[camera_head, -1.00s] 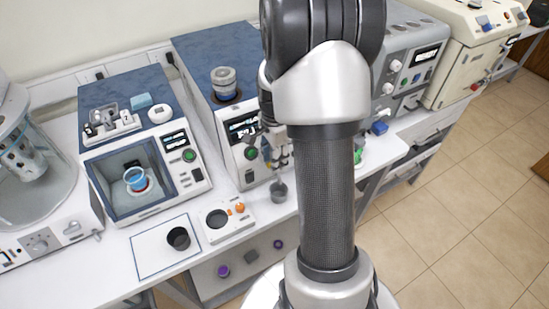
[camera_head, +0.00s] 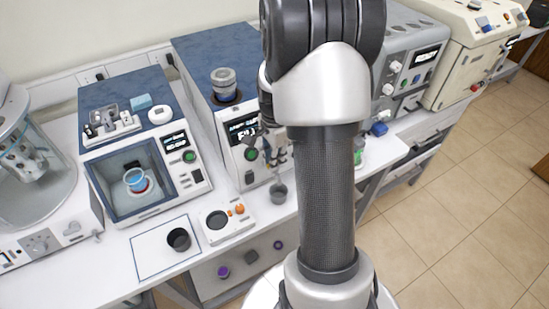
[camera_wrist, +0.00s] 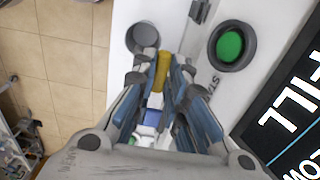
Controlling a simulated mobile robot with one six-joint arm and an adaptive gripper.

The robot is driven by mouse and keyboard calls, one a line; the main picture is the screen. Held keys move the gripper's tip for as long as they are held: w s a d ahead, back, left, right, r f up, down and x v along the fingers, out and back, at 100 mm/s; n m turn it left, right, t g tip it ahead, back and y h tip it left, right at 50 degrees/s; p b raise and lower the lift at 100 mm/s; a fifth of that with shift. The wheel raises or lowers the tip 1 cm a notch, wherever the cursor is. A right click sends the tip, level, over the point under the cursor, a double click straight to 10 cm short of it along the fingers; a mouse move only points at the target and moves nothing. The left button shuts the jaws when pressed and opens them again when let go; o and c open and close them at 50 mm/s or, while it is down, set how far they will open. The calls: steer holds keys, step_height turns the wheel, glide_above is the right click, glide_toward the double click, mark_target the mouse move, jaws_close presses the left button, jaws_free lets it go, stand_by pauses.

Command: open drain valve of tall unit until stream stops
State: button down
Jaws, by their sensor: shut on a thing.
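The tall unit (camera_head: 208,57) has a blue top, a metal cup on top and a lit front display. Its drain valve shows a yellow, brass-like handle (camera_wrist: 163,68) in the wrist view. My gripper (camera_wrist: 161,82) is shut on this handle, with a fingertip on each side. In the head view my gripper (camera_head: 274,152) is at the unit's front, partly hidden by my arm. A grey cup (camera_head: 278,192) stands below the valve. It also shows in the wrist view (camera_wrist: 143,36) beyond the fingertips. I cannot make out a stream.
A green button (camera_head: 251,154) is beside the valve; it is close to my gripper in the wrist view. Left stand a small device with an orange knob (camera_head: 239,208), a dark cup (camera_head: 178,239) and a chamber unit (camera_head: 121,221). Another instrument (camera_head: 410,50) stands right.

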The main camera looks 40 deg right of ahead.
steer(key=n+p, duration=0.1)
steer(key=n, duration=0.7)
steer(key=shift+n+p, duration=0.3)
steer(key=n, duration=0.4)
steer(key=shift+n, duration=0.3)
steer(key=n+p, duration=0.1)
steer(key=n, duration=0.3)
steer(key=shift+n, duration=0.3)
steer(key=c, duration=1.6)
jaws_free()
